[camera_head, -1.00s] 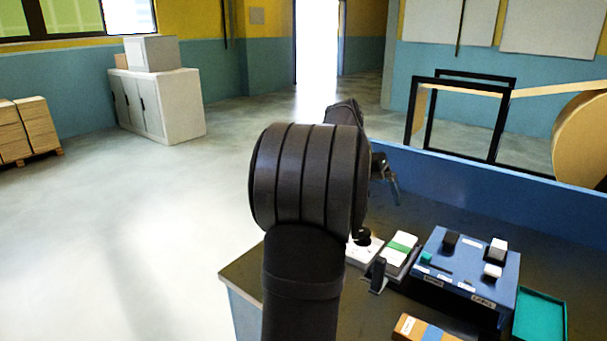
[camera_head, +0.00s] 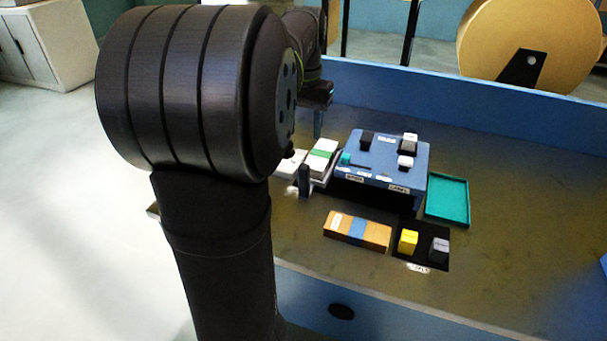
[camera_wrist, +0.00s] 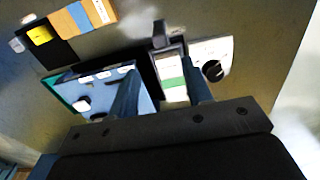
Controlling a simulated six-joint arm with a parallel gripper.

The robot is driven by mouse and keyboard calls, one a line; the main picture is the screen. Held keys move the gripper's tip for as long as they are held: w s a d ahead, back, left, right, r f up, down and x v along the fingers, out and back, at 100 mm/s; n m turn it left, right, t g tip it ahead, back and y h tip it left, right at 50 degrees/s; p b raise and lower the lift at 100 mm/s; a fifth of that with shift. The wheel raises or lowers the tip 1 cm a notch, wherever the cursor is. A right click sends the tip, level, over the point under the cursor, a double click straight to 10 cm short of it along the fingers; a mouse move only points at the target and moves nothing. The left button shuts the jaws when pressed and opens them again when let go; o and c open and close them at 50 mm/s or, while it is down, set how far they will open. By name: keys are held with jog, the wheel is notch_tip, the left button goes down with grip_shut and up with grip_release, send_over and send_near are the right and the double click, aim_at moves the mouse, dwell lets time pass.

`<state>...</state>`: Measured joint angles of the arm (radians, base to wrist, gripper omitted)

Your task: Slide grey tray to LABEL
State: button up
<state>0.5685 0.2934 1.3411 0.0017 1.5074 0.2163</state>
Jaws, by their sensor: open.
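A blue raised stand (camera_head: 385,150) on the bench carries small black, white and teal blocks. White label strips (camera_head: 398,189) are on its front; their lettering is too small to read surely. I cannot tell with certainty which thing is the grey tray; a white stack with a green band (camera_head: 320,157) lies left of the stand, in what may be a grey holder. My gripper (camera_wrist: 160,85) is open and empty in the wrist view. Its fingers appear over the stand's edge and the banded stack (camera_wrist: 171,82); contact cannot be judged.
A teal tray (camera_head: 447,200) lies right of the stand. In front are a brown box with a blue band (camera_head: 357,230) and a black mat (camera_head: 420,262) bearing a yellow block (camera_head: 407,241) and a grey block (camera_head: 439,251). A blue wall (camera_head: 440,105) closes the bench's back; its right side is clear.

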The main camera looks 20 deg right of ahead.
aim_at(304, 175)
notch_tip(304, 175, down, 14)
jog(key=shift+f, duration=0.15)
dwell(0.3)
grip_shut()
